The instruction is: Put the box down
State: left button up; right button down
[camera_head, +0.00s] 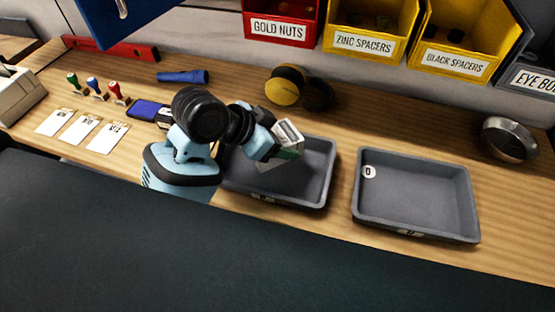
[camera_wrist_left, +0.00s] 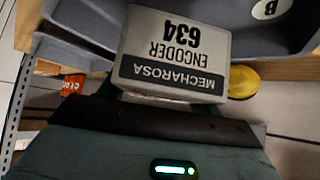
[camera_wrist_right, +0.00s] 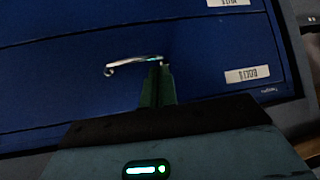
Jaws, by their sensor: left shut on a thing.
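A white and grey box (camera_head: 287,138), labelled "MECHAROSA ENCODER 634", is in my left gripper (camera_head: 272,150), which is shut on it. In the head view the box is tilted and over the left grey tray (camera_head: 318,178); I cannot tell whether it touches the tray. In the left wrist view the box (camera_wrist_left: 172,55) fills the middle and hides the fingertips. The tray (camera_wrist_left: 85,25) lies behind it, with a round B label. My right gripper (camera_wrist_right: 157,85) shows only in the right wrist view, its green fingers close together with nothing seen between them.
A second, empty grey tray (camera_head: 415,195) stands to the right. Red and yellow bins (camera_head: 365,45) line the back. Stamps (camera_head: 95,88), cards (camera_head: 80,130) and a blue torch-like thing (camera_head: 182,76) lie left. A blue drawer front with a metal handle (camera_wrist_right: 135,62) faces my right gripper.

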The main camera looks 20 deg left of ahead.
aim_at(279, 168)
pick_arm(q)
jog(key=shift+f, duration=3.15)
jog(key=shift+f, duration=0.15)
jog(key=o, duration=1.1)
jog(key=shift+o, duration=0.2)
jog(key=shift+r, duration=0.25)
jog(key=v, duration=1.2)
jog(key=shift+f, duration=0.2)
